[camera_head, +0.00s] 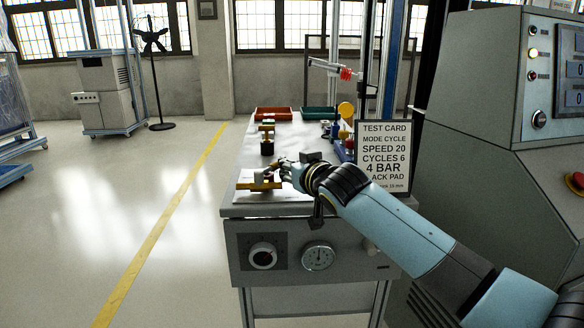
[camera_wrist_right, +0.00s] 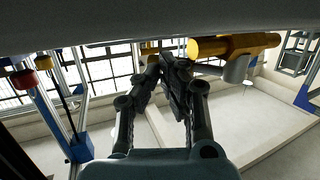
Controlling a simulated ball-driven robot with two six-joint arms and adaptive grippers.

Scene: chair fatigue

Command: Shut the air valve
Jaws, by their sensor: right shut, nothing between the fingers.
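A yellow bar-shaped part (camera_head: 257,184), which may be the handle of the air valve, sits near the front left of the bench top. In the right wrist view a yellow cylinder (camera_wrist_right: 235,45) with a grey stem lies just right of the fingertips. My right gripper (camera_head: 283,171) is at the yellow part's right end in the head view; I cannot tell whether they touch. In the wrist view the right gripper (camera_wrist_right: 172,58) has its fingers together with nothing between them. My left gripper is not in view.
The bench (camera_head: 300,212) has a knob (camera_head: 263,256) and a round gauge (camera_head: 318,257) on its front. Behind are a small yellow-topped fixture (camera_head: 267,126), a red tray (camera_head: 273,114) and a green tray (camera_head: 317,113). A test card (camera_head: 384,155) and a console (camera_head: 490,130) stand right.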

